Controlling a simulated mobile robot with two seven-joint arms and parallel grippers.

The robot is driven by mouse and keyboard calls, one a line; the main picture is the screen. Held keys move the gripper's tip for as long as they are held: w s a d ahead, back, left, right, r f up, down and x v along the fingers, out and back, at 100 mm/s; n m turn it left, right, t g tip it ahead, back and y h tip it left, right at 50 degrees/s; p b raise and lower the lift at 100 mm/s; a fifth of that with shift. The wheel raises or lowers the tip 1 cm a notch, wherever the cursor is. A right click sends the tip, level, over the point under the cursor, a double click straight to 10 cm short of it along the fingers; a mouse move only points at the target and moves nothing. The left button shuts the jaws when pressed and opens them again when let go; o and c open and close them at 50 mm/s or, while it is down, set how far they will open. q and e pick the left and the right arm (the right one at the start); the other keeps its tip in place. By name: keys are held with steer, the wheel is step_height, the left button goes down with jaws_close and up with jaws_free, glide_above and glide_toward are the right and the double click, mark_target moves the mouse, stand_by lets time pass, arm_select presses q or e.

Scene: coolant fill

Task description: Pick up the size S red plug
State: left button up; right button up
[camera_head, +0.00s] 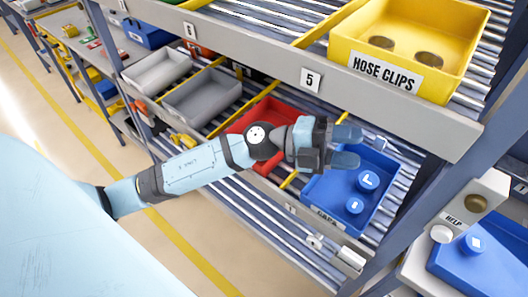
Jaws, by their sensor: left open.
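My left gripper (352,147) reaches in from the left over the lower shelf, with its two fingers apart and nothing seen between them. It is over the far edge of a blue bin (323,188) that holds round blue caps. A red bin (262,116) stands to the left of the blue bin, and my left forearm and wrist cover much of it. I cannot make out a red plug; the inside of the red bin is mostly hidden. My right gripper is not in view.
A yellow bin (374,73) labelled HOSE CLIPS stands on the upper shelf, whose grey front rail (270,66) runs close above my gripper. Grey bins (203,98) stand further left. A HELP button box (467,208) and a blue tray (450,262) are at the right.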

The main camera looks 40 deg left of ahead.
arm_select(q)
steer(key=w+a+f+m+g+y, duration=0.2)
steer(key=a+f+m+g+y, duration=0.4)
steer(key=f+y, duration=0.4)
steer(key=w+a+y, duration=0.1)
steer(key=a+y, duration=0.1)
steer(key=a, duration=0.2)
steer(key=w+a+f+n+y, duration=0.1)
steer(key=a+y, duration=0.2)
steer(key=a, duration=0.2)
steer(key=w+a+n+y, duration=0.1)
steer(key=a+y, duration=0.2)
steer(key=a, duration=0.2)
steer(key=shift+w+a+f, duration=0.2)
steer(key=shift+a+f, duration=0.05)
steer(key=shift+f, duration=0.05)
steer(key=shift+a+f+n+g+y, duration=0.35)
steer(key=shift+a+f, duration=0.25)
steer(key=shift+f, duration=0.35)
steer(key=shift+s+f+p, duration=0.2)
steer(key=shift+f+p, duration=0.25)
steer(key=shift+f, duration=2.3)
steer(key=shift+d, duration=0.1)
steer(key=c, duration=0.5)
